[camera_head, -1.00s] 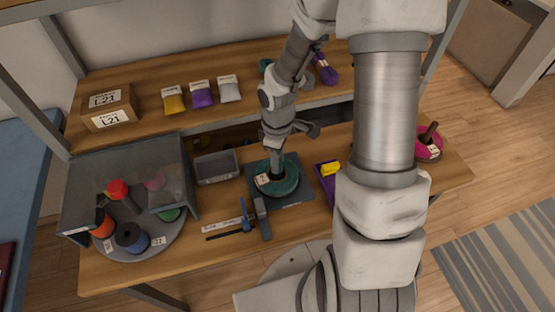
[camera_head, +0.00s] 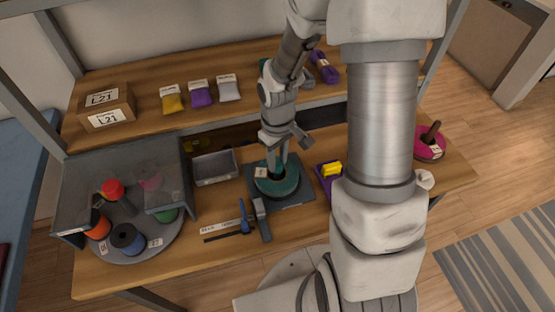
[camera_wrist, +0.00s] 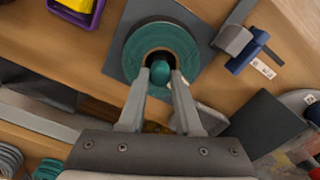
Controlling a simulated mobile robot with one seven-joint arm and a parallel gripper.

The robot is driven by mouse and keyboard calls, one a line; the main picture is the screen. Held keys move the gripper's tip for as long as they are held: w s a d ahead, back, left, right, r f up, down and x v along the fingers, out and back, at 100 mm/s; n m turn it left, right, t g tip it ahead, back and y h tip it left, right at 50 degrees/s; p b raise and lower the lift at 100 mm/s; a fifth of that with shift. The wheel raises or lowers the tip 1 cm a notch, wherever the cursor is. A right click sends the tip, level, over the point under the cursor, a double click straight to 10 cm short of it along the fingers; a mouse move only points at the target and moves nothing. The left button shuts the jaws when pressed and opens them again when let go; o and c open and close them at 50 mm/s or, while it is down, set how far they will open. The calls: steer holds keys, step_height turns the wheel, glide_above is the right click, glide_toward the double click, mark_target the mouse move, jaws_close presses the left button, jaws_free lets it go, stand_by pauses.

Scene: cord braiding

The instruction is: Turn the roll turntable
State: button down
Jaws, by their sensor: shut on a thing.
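The teal disc (camera_head: 290,187), a roll with a dark centre, lies flat on a dark square plate (camera_head: 304,197) mid-table. It also shows in the wrist view (camera_wrist: 133,55). My gripper (camera_head: 277,172) points down into its centre. In the wrist view my gripper (camera_wrist: 160,78) is shut on a teal knob (camera_wrist: 160,70) at the disc's centre, one finger on each side. A pale label (camera_head: 260,172) sits on the disc's left side. The grey round turntable (camera_head: 150,228) stands at the left, partly under a grey see-through housing, bearing red, orange, blue, green and pink rolls.
A grey tray (camera_head: 214,167) stands left of the plate, and a purple tray (camera_head: 326,190) with a yellow item right of it. A blue-handled tool (camera_head: 244,216) lies in front. The shelf (camera_head: 140,130) crosses behind.

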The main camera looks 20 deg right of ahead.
steer(key=shift+m+b, duration=0.75)
steer(key=shift+m, duration=3.85)
steer(key=shift+m, duration=0.4)
steer(key=c, duration=0.6)
jaws_free()
step_height(320, 180, up, 18)
steer(key=p, duration=0.2)
steer(key=shift+f, duration=0.25)
